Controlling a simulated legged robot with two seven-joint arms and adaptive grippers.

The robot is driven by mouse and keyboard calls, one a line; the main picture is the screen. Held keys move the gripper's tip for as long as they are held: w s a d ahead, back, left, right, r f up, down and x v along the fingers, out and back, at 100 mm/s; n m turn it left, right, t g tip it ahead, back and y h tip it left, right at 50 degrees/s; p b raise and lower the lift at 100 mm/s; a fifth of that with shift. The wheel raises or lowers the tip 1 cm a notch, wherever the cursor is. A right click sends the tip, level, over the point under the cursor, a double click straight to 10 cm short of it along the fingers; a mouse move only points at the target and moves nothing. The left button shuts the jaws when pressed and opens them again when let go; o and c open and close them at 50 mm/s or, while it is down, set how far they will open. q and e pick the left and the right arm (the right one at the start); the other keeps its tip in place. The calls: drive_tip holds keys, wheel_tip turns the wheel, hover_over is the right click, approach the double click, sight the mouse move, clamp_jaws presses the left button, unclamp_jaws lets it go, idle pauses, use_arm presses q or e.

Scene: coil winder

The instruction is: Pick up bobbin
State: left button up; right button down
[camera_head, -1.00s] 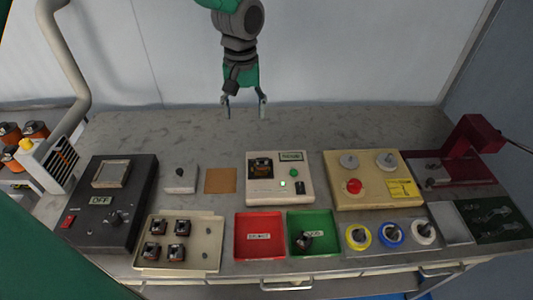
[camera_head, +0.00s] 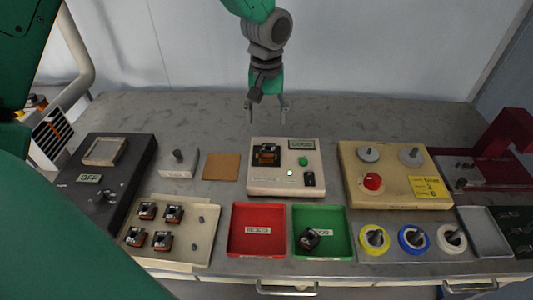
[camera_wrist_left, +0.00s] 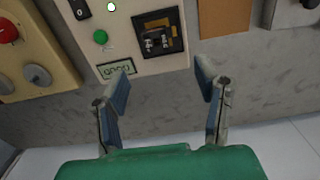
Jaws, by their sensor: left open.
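A dark bobbin with a copper-brown body (camera_head: 266,155) sits in the black socket of the cream tester (camera_head: 284,185); it also shows in the left wrist view (camera_wrist_left: 157,38). Several similar bobbins (camera_head: 173,214) stand in the beige tray (camera_head: 188,252) at the front left. Another bobbin (camera_head: 309,238) lies in the green GOOD tray (camera_head: 337,248). My left gripper (camera_head: 266,110) is open and empty, fingers pointing down, behind and above the tester. In the left wrist view its spread fingers (camera_wrist_left: 163,82) are apart from the tester. My right gripper is out of view.
A red tray (camera_head: 258,248) stands beside the green one. A yellow box with knobs (camera_head: 395,190) and several wire spools (camera_head: 413,238) are at the right. A dark OFF box (camera_head: 115,185) is at the left. The back of the table is bare. My green body parts cover the left.

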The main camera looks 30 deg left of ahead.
use_arm(q)
hover_over(266, 148)
drive_tip(key=d, duration=0.2)
drive_tip(key=f, duration=0.5)
drive_tip(key=shift+s+d, duration=0.15)
drive_tip(key=shift+s, duration=0.25)
drive_tip(key=a+f, duration=0.2)
drive_tip(key=f, duration=0.1)
drive_tip(key=shift+w+a+f, duration=0.1)
drive_tip(key=shift+a+f, duration=0.1)
drive_tip(key=shift+a, duration=0.1)
drive_tip(key=f, duration=0.3)
drive_tip(key=shift+w+d+f, duration=0.15)
drive_tip(key=shift+w+d, duration=0.1)
drive_tip(key=shift+d, duration=0.9)
drive_tip(key=c, duration=0.4)
drive_tip(key=shift+a, duration=0.25)
drive_tip(key=c, duration=0.7)
drive_tip(key=shift+s+a, duration=0.2)
drive_tip(key=shift+a, duration=0.45)
clamp_jaws()
drive_tip(key=shift+d+r, duration=0.1)
drive_tip(key=shift+r, duration=0.1)
wheel_tip(266, 148, up, 10)
drive_tip(key=shift+w+f, duration=0.2)
drive_tip(key=shift+f, duration=0.05)
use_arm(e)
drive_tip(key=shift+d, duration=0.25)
use_arm(q)
drive_tip(key=shift+d, duration=0.15)
